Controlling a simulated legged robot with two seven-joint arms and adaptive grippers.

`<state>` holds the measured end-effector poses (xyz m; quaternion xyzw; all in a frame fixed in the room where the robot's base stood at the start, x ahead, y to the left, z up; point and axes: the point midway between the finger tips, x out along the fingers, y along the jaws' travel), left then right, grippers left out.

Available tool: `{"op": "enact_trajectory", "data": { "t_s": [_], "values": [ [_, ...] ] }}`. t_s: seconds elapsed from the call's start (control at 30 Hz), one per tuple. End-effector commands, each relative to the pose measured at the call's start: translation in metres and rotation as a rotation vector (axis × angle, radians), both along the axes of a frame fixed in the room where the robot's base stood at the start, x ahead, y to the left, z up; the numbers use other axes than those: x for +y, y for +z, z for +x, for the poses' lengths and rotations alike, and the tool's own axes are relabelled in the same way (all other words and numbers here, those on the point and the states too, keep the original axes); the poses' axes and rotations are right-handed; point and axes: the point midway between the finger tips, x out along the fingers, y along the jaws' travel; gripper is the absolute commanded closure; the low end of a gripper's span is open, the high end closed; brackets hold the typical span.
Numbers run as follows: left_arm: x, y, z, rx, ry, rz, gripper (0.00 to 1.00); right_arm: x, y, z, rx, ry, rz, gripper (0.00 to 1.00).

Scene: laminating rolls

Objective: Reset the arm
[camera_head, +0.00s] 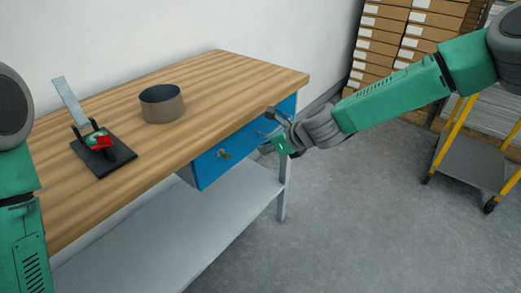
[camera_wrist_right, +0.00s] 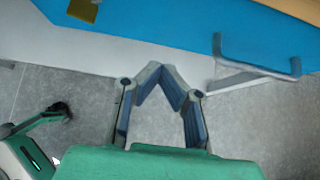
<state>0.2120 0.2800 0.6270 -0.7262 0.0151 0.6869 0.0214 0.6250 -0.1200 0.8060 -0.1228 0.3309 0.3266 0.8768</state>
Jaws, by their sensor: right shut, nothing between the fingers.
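My right arm reaches in from the right in the head view. Its gripper (camera_head: 272,123) is in front of the blue drawer (camera_head: 220,160) under the wooden bench top. In the right wrist view, the gripper (camera_wrist_right: 161,68) has its fingertips together and holds nothing. The drawer's blue front (camera_wrist_right: 160,25) is beyond the fingertips, with a grey bar handle (camera_wrist_right: 255,60) to the right of them. I cannot tell whether the fingers touch anything in the head view. My left arm shows at the left edge, but its gripper is out of view.
On the wooden bench (camera_head: 210,85) stand a dark round ring or roll (camera_head: 162,105) and a black-based device (camera_head: 103,155) with a red part and raised lever. A yellow-framed cart (camera_head: 465,155) and stacked boxes (camera_head: 405,40) are at the right. The floor in front is clear.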

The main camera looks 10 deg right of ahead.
Motion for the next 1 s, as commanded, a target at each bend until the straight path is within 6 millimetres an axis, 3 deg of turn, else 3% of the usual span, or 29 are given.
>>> {"op": "enact_trajectory", "data": {
  "t_s": [0.33, 0.63, 0.77, 0.87, 1.0],
  "values": [
    [0.0, 0.012, 0.001, -0.002, 0.0, 0.0, 0.36, -0.026, 0.04, -0.036, 0.003, 0.0, -0.007, 1.0],
    [0.0, 0.013, 0.001, -0.001, 0.0, 0.0, 0.36, -0.033, 0.037, -0.047, 0.005, 0.023, -0.028, 1.0],
    [0.0, 0.012, 0.001, -0.001, 0.0, 0.0, 0.36, -0.029, -0.001, -0.079, -0.015, 0.165, -0.176, 1.0],
    [0.0, 0.012, 0.001, -0.001, 0.0, 0.0, 0.36, -0.031, -0.05, -0.127, -0.047, 0.391, -0.379, 1.0],
    [0.0, 0.012, 0.001, -0.001, 0.0, 0.0, 0.36, -0.05, -0.116, -0.212, -0.113, 0.832, -0.685, 1.0]
  ]
}}
